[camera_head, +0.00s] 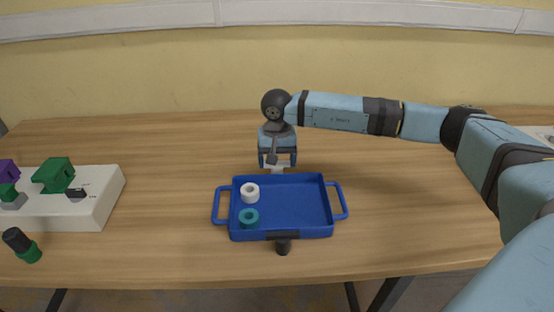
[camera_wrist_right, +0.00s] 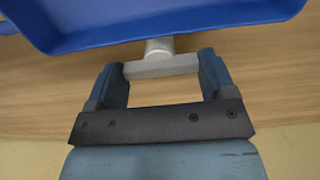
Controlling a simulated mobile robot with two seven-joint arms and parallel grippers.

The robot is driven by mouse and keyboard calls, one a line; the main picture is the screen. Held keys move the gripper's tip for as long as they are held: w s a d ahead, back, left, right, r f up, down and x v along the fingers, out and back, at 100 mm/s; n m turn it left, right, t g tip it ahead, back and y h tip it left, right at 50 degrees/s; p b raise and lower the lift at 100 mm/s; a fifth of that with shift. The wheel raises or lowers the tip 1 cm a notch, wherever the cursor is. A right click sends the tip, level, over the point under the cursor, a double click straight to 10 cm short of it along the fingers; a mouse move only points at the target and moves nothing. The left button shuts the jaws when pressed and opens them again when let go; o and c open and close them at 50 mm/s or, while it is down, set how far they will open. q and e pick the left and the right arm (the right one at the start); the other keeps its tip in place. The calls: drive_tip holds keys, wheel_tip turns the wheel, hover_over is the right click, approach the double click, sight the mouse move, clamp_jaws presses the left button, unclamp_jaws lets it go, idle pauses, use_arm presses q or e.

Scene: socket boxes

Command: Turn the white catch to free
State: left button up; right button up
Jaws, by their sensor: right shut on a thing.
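The white catch (camera_wrist_right: 160,66) is a pale T-shaped piece at the far side of the blue tray (camera_head: 296,205). In the right wrist view its short round stem meets the tray wall and its crossbar lies between my right gripper's fingers (camera_wrist_right: 160,75). In the head view my right gripper (camera_head: 277,166) reaches down behind the tray, shut on the catch, and hides part of it; a bit of the white catch shows below it (camera_head: 284,170). The crossbar runs roughly along the tray wall. My left gripper is not in view.
The tray holds a white ring (camera_head: 250,192) and a teal ring (camera_head: 249,218); a black knob (camera_head: 283,246) is at its front. A white socket box (camera_head: 88,213) with green and purple pieces stands left. A black-and-green peg (camera_head: 22,245) is at the front left.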

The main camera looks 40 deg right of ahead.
drive_tip(key=o, duration=0.9)
drive_tip(key=shift+r, duration=0.1)
use_arm(q)
drive_tip(key=shift+p, duration=0.45)
use_arm(e)
wheel_tip(320, 180, up, 14)
drive_tip(key=shift+f, duration=0.1)
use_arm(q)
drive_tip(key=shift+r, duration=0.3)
use_arm(e)
drive_tip(key=shift+f, duration=0.1)
